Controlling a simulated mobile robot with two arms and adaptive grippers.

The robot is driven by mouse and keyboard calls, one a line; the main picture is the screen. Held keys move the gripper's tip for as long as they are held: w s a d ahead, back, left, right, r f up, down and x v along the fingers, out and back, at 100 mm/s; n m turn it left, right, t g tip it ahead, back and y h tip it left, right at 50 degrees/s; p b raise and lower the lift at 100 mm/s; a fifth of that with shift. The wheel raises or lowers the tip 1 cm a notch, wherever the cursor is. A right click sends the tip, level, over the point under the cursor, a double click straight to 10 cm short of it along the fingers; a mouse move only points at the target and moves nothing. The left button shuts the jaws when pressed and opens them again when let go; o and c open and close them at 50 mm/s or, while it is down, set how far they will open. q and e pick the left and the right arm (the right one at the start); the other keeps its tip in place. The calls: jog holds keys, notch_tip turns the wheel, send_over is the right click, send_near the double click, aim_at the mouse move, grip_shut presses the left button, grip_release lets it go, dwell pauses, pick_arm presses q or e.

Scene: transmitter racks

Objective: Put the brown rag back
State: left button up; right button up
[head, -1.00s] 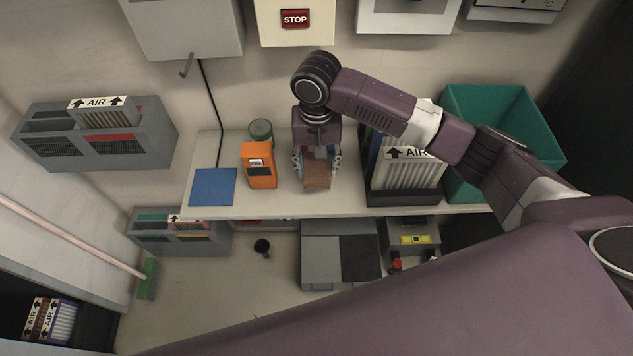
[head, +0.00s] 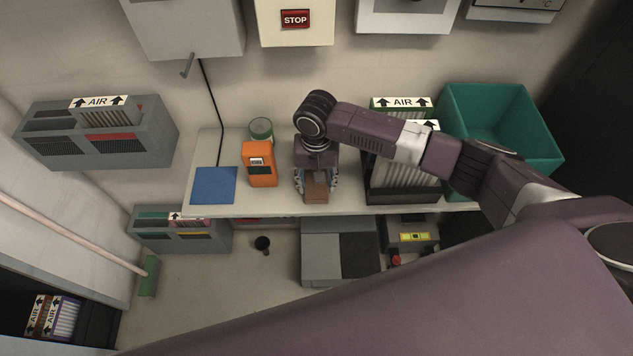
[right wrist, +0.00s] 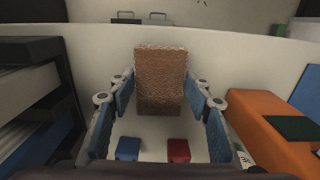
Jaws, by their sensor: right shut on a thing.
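The brown rag (head: 317,187) is a folded, rough-textured block near the front edge of the white shelf (head: 350,209). It also shows in the right wrist view (right wrist: 160,75), standing out between the blue finger pads. My right gripper (head: 316,186) points down over the shelf and is shut on the rag. Whether the rag's lower end touches the shelf I cannot tell. My left gripper is not in view.
An orange device (head: 259,165) and a blue cloth or mat (head: 214,186) are left of my gripper. A dark filter rack (head: 402,190) and a teal bin (head: 541,128) are on the right. Grey cases (head: 320,270) are below.

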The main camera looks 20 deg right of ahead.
aim_at(316, 186)
jog(key=o, duration=1)
notch_tip(316, 186, up, 12)
jog(key=shift+r+b, duration=0.1)
jog(key=shift+b, duration=0.6)
